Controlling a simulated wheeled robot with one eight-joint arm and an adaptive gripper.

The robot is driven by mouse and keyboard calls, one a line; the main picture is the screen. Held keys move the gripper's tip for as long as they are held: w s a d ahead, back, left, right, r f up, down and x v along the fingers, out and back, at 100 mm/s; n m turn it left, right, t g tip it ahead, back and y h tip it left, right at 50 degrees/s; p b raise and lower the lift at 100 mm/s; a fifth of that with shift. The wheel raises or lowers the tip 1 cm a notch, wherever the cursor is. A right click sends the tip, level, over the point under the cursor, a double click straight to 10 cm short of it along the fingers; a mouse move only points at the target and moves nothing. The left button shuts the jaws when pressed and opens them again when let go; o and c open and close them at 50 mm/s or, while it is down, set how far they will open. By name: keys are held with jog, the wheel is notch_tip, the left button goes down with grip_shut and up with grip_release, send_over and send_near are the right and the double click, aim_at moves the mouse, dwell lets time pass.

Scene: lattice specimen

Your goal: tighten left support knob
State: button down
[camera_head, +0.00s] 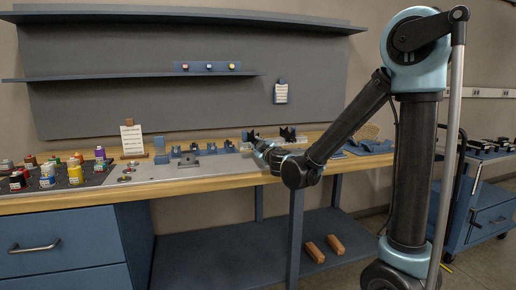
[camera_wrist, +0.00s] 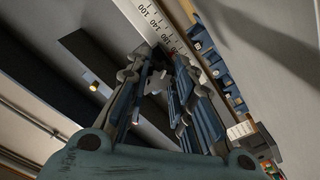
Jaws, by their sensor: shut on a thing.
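My gripper (camera_head: 262,147) is at the workbench, beside the left black V-shaped support (camera_head: 253,135). In the wrist view my gripper (camera_wrist: 161,62) has its two fingers on either side of a small grey lobed knob (camera_wrist: 157,82), and it is shut on it. The knob is small and dark in this view, so its exact seating is hard to tell. A second black V-shaped support (camera_head: 288,133) stands to the right, partly above my wrist. In the head view the knob is hidden by my gripper.
A ruler strip with numbers (camera_wrist: 150,18) runs beyond my fingertips. Several blue fixtures (camera_head: 211,148) stand left of my gripper on the wooden bench (camera_head: 215,182). Coloured jars (camera_head: 75,172) and a note card (camera_head: 132,139) are farther left. A blue cart (camera_head: 490,195) stands at the right.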

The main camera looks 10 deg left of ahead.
jog(key=m, duration=0.4)
jog(key=shift+m, duration=0.3)
jog(key=m, duration=0.4)
jog(key=shift+m, duration=0.4)
jog(key=c, duration=1.4)
grip_release()
jog(key=shift+o, duration=0.2)
jog(key=shift+s, duration=0.1)
jog(key=v, duration=1.1)
jog(key=shift+s+d, duration=0.25)
jog(key=shift+s, duration=0.1)
jog(key=shift+f, duration=0.1)
